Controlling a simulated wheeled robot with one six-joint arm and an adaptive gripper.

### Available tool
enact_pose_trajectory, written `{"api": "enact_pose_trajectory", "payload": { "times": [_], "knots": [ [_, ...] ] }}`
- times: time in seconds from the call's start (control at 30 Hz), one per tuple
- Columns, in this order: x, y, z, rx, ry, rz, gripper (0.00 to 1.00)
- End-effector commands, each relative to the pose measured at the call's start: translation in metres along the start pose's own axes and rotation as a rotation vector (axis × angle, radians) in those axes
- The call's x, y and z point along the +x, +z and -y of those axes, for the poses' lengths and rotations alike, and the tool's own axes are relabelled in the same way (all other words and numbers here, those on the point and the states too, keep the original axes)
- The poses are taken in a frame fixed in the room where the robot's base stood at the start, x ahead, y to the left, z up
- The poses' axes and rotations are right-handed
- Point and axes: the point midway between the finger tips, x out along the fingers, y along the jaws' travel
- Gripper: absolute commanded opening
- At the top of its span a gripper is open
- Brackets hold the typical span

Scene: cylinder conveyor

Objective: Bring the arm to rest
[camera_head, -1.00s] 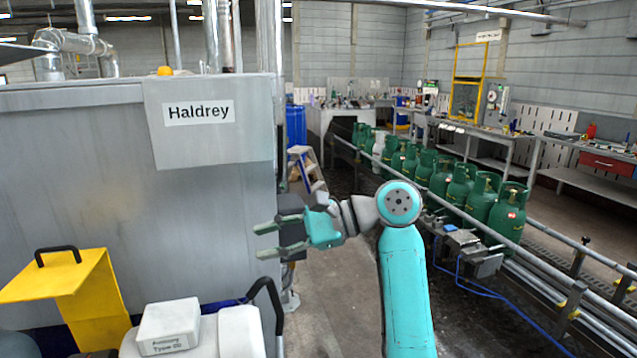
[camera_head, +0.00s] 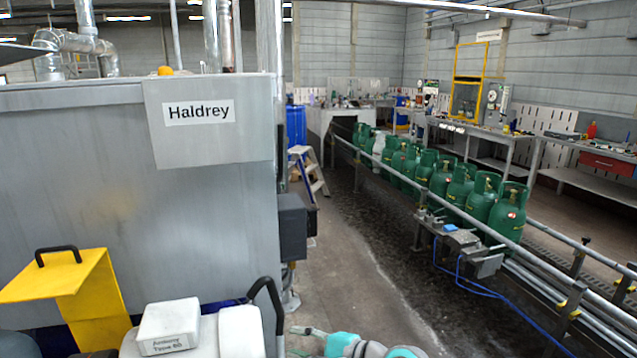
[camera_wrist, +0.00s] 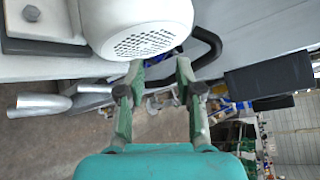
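My arm (camera_head: 372,347) shows only as a teal and grey piece at the bottom edge of the head view, low in front of the grey machine. Most of the arm is below the picture. In the wrist view my gripper (camera_wrist: 157,75) has its two green-tipped fingers apart, with nothing between them. A white rounded motor housing (camera_wrist: 145,25) with a vent grille lies just beyond the fingertips. I cannot tell whether they touch it.
A grey machine labelled Haldrey (camera_head: 200,200) fills the left. A white box (camera_head: 168,326), a black handle (camera_head: 268,290) and a yellow bracket (camera_head: 85,290) stand low left. Green cylinders (camera_head: 480,200) line a conveyor at right. The aisle floor (camera_head: 350,235) is clear.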

Motion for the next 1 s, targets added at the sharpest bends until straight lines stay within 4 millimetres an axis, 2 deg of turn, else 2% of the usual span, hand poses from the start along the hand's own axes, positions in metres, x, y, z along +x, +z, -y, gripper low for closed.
{"api": "enact_pose_trajectory", "payload": {
  "times": [0.03,0.2,0.37,0.5,0.77,1.0],
  "knots": [
    [-0.004,-0.009,-0.022,-0.012,-0.010,-0.037,0.35],
    [-0.024,-0.035,-0.083,-0.098,-0.049,-0.173,0.35],
    [-0.050,-0.051,-0.138,-0.196,-0.061,-0.304,0.35],
    [-0.078,-0.058,-0.184,-0.292,-0.054,-0.418,0.35],
    [-0.140,-0.052,-0.259,-0.500,0.002,-0.617,0.35],
    [-0.204,-0.028,-0.311,-0.719,0.094,-0.775,0.35]
  ]
}}
